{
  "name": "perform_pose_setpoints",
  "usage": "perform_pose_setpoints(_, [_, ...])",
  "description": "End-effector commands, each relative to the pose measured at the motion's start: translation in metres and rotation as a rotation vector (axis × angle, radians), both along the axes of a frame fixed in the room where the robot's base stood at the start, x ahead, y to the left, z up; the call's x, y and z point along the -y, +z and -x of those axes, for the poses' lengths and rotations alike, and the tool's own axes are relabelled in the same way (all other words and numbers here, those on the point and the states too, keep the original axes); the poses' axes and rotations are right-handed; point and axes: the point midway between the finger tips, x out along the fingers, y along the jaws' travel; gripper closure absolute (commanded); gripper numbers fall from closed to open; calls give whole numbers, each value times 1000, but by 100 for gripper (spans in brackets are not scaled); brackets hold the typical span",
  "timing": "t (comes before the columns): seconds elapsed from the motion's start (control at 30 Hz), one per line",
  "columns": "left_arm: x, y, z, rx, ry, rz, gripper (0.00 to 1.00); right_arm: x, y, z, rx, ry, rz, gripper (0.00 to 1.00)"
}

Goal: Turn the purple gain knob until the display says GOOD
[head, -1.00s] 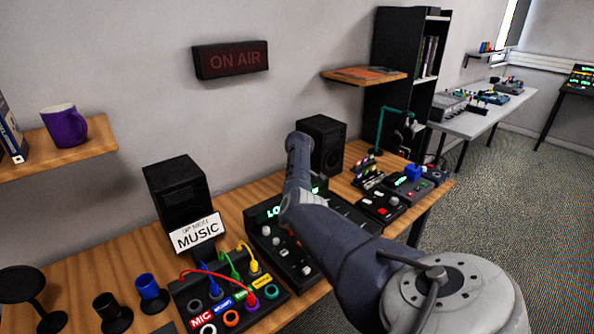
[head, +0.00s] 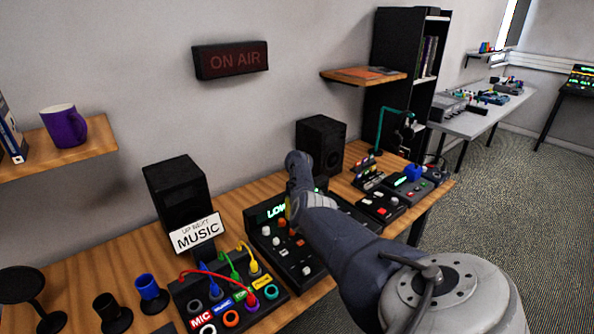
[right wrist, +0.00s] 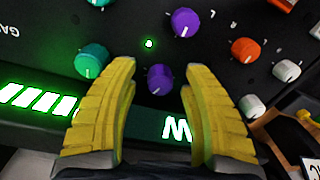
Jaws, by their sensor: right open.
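Two purple knobs show in the right wrist view. The nearer purple knob (right wrist: 160,79) lies between the fingertips of my right gripper (right wrist: 160,70), which is open with a gap on both sides. The other purple knob (right wrist: 185,22) is beyond the fingertips. I cannot tell from the lettering which is the gain knob. The display (head: 275,212) reads LOW in the head view, partly hidden by my right arm. In the right wrist view the display (right wrist: 178,128) shows a W and lit green bars. My left gripper is not in view.
Close by are a teal knob (right wrist: 92,60), an orange knob (right wrist: 245,49) and a white knob (right wrist: 252,106). A green light (right wrist: 149,43) glows on the panel. A patch box with cables (head: 225,296), a MUSIC sign (head: 197,234) and two speakers stand around the mixer.

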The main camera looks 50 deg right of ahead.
Motion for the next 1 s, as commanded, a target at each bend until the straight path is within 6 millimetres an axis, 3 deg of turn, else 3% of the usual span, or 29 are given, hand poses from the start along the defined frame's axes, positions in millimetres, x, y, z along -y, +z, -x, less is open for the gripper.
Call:
perform_pose_setpoints(0.07, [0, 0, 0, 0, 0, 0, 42, 0, 0, 0, 0, 0, 0, 54])
perform_pose_setpoints(0.47, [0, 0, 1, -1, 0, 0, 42, 0, 0, 0, 0, 0, 0, 100])
perform_pose_setpoints(0.77, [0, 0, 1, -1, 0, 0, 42, 0, 0, 0, -2, -13, 0, 100])
perform_pose_setpoints(1.0, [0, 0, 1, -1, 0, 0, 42, 0, 0, 1, -2, -207, 1, 100])
